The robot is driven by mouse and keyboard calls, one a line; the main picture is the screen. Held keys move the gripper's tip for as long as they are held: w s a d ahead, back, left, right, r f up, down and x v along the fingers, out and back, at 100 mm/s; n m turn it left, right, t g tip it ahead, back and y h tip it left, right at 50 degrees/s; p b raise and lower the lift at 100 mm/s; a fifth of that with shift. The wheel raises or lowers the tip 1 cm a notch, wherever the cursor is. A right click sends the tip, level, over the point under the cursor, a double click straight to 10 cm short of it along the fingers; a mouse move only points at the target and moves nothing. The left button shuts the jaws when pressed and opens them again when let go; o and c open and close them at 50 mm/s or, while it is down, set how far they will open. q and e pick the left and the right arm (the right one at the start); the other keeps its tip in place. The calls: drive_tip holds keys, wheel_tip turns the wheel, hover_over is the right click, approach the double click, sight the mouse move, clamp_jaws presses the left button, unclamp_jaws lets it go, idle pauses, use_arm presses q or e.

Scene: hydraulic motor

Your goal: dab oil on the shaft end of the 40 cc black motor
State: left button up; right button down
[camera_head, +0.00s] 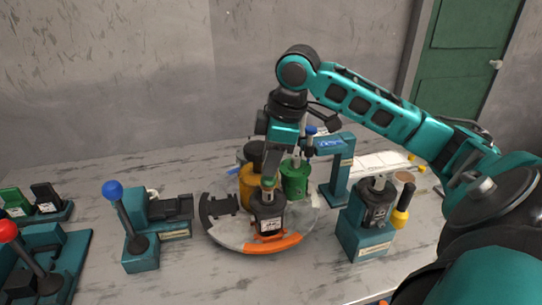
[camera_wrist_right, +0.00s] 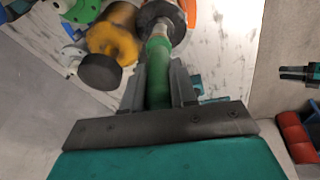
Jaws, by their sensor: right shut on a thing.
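A black motor (camera_head: 268,215) with a white label stands upright at the front of the round turntable; I cannot read its size. My right gripper (camera_head: 269,180) is directly above it, pointing down. In the right wrist view my right gripper (camera_wrist_right: 158,85) is shut on a green cylindrical tool (camera_wrist_right: 158,70), probably the oil dauber. The tool's far end meets or overlaps the dark round top of the motor (camera_wrist_right: 161,18); its tip is hidden, so contact cannot be told. A second black motor (camera_head: 377,203) sits on a teal stand at the right. My left gripper is not in view.
A yellow motor (camera_head: 247,190) and a green motor (camera_head: 295,180) stand close behind on the turntable (camera_head: 230,236). A teal post (camera_head: 340,170) rises to the right. A blue-knobbed lever fixture (camera_head: 135,225) stands left. The front table middle is clear.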

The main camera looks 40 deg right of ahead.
drive_tip(key=shift+f, duration=0.15)
idle(1.2)
drive_tip(key=shift+w+a+r+v, duration=0.1)
drive_tip(key=shift+w+v, duration=0.15)
drive_tip(key=shift+v, duration=0.9)
drive_tip(key=shift+w+a+r+v, duration=0.1)
drive_tip(key=shift+w+v, duration=0.15)
drive_tip(key=shift+v, duration=0.95)
drive_tip(key=shift+w+a+v, duration=0.1)
drive_tip(key=shift+w+v, duration=0.2)
drive_tip(key=shift+v, duration=0.85)
